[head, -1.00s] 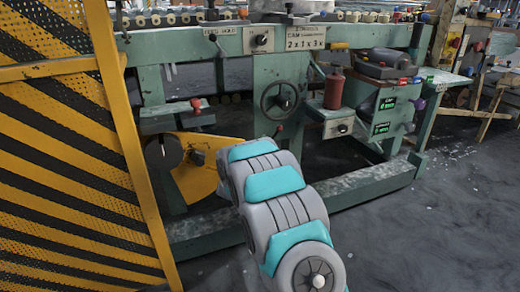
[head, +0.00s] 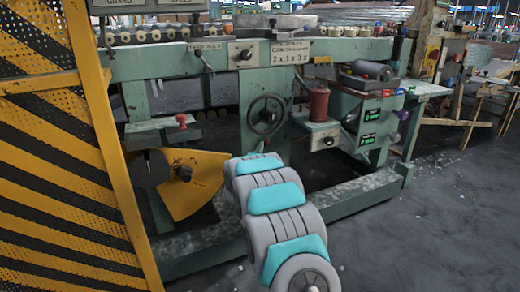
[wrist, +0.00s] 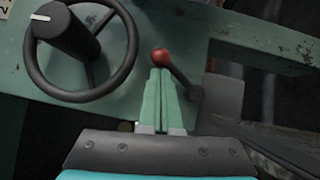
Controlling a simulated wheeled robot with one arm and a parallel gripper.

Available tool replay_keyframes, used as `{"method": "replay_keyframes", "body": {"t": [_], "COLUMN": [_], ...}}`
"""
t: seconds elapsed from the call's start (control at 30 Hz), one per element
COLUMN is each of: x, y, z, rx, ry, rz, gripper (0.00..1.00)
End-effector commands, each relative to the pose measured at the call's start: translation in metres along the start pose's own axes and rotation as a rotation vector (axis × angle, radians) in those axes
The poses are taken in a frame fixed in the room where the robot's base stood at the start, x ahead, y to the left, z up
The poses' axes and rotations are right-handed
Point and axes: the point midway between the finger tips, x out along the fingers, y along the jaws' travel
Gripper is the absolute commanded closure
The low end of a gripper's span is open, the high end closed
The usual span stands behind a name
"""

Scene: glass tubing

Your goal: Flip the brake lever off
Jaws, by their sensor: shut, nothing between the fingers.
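A lever with a red ball knob (wrist: 161,57) and a dark rod shows in the wrist view, right of a black handwheel. The rod slants down right from the knob to a dark round pivot (wrist: 195,93). No label on it is readable. My gripper (wrist: 160,73) has its two green fingers together, with nothing held. The fingertips are just below the knob in the picture, left of the rod; I cannot tell whether they touch. In the head view my arm hides the gripper, and I cannot make out this lever clearly.
The black handwheel (head: 267,113) is close to the left of my fingers. A yellow-black guard panel (head: 60,170) stands at the left. A yellow plate (head: 195,185) and a red-knobbed box (head: 162,132) are left of my arm. Open floor (head: 430,230) lies at right.

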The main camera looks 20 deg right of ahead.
Motion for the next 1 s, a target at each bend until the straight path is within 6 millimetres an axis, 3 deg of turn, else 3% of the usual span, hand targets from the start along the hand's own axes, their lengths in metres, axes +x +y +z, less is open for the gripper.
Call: {"method": "replay_keyframes", "body": {"t": [0.67, 1.0], "x": [0.005, 0.012], "y": [0.003, 0.006], "z": [0.006, 0.017], "rx": [0.103, 0.270], "ry": [0.000, -0.002], "rz": [-0.081, -0.209], "gripper": [1.00, 1.00]}}
